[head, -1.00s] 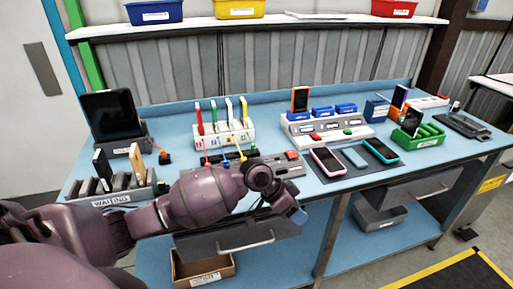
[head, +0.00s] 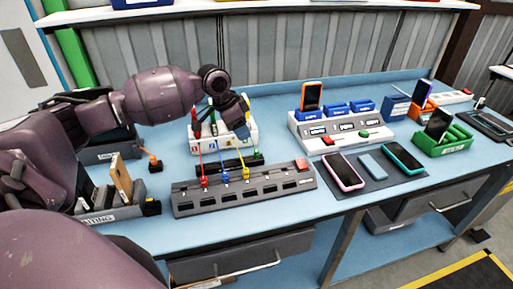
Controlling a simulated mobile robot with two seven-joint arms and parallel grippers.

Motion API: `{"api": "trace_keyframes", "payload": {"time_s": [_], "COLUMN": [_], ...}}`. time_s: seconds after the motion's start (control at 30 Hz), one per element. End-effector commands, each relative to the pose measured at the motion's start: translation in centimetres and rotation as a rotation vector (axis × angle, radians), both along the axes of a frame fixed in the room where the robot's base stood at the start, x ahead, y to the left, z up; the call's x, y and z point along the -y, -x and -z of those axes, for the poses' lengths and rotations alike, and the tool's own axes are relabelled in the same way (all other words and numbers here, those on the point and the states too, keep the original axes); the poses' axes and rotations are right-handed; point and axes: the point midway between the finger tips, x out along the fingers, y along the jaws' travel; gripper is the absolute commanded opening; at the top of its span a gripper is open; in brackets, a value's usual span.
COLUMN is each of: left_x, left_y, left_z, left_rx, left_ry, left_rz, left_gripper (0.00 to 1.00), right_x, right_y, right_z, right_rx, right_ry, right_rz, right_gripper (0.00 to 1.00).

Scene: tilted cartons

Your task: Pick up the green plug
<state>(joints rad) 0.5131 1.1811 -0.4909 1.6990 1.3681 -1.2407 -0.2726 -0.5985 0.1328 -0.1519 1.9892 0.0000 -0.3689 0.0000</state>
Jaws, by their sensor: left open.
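The white plug rack (head: 224,147) stands at the back of the bench, with upright coloured plugs and small coloured labels on its front. My left gripper (head: 243,127) is open and hangs in front of the rack's upper right part, hiding much of the plugs. A red plug (head: 196,127) shows at the rack's left end. Below, red (head: 204,182), blue (head: 225,176) and yellow (head: 246,174) plugs on thin cables sit at the grey socket strip (head: 245,193). My right gripper is not in view.
The grey phone holder (head: 110,212) stands at left, with an orange-tipped item (head: 155,163) beside it. A white console (head: 340,133) stands to the right, with phones on a dark mat (head: 372,168) in front. Bare blue bench (head: 275,142) lies between rack and console.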

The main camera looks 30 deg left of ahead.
Motion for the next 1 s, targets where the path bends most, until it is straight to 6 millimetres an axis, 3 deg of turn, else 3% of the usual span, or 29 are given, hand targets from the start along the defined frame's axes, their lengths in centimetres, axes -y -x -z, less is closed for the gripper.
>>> {"api": "trace_keyframes", "payload": {"time_s": [0.17,0.43,1.0], "left_x": [0.2,1.1,2.5], "left_y": [-0.3,-1.4,-3.6], "left_z": [0.8,4.2,9.5], "left_rx": [-0.001,-0.002,-0.001], "left_ry": [-0.001,0.001,-0.001], "left_rz": [0.000,0.000,0.000], "left_gripper": [0.47,0.47,0.47], "right_x": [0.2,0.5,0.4], "right_y": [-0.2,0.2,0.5], "right_z": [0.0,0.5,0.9], "right_rx": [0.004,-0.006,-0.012], "right_ry": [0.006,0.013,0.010], "right_rz": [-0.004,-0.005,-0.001], "right_gripper": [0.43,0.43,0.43]}}
